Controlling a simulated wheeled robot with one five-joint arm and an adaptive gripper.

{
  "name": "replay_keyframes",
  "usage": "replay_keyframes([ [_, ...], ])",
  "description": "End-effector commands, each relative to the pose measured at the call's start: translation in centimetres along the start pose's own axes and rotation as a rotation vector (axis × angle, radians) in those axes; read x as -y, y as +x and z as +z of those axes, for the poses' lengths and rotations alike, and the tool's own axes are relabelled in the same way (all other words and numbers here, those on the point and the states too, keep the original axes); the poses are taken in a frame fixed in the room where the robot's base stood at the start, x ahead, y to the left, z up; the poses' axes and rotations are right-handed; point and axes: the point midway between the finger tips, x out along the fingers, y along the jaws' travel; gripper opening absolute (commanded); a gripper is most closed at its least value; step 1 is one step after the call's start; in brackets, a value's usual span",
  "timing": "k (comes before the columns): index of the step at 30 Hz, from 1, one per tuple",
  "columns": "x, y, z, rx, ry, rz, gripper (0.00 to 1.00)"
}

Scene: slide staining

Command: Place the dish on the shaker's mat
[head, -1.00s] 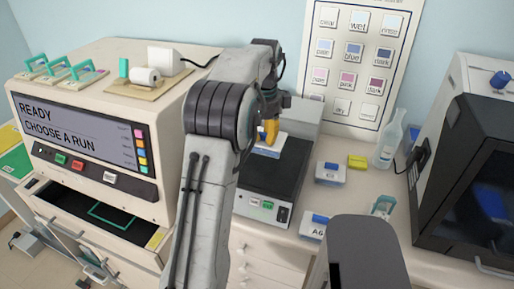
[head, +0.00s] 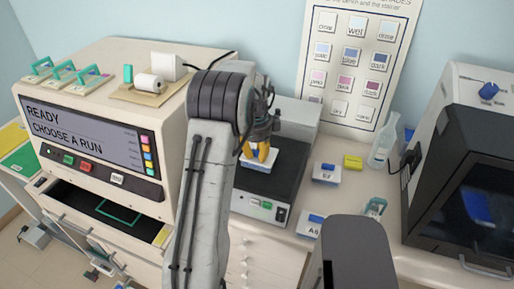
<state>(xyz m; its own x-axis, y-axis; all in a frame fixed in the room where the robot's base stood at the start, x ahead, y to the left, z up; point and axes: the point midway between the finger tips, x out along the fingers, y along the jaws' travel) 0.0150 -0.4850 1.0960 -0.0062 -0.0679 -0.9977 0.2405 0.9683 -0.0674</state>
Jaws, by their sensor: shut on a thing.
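The shaker (head: 262,205) stands on the bench at the centre, a light box with a dark mat (head: 290,165) on top. The dish (head: 247,163), white-rimmed with blue on it, is over the left part of the mat, partly hidden by my gripper. My gripper (head: 262,156) has yellow fingers and is shut on the dish from above. I cannot tell whether the dish touches the mat or hangs just over it.
Small blue-and-white boxes (head: 327,174), a yellow block (head: 352,162) and a clear bottle (head: 383,145) stand right of the shaker. A dark-fronted cabinet (head: 465,190) is at the far right. The stainer (head: 90,140), reading "READY CHOOSE A RUN", is at the left.

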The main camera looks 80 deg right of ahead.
Motion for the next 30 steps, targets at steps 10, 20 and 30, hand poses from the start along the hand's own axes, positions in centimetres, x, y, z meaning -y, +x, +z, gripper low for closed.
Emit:
replay_keyframes([
  [10, 0.0, 0.2, -0.01, 0.0, 0.0, -0.002, 0.0],
  [20, -0.03, 0.28, -0.01, 0.0, 0.0, 0.0, 0.43],
  [30, 0.01, 0.04, 0.0, 0.0, 0.0, -0.002, 0.43],
])
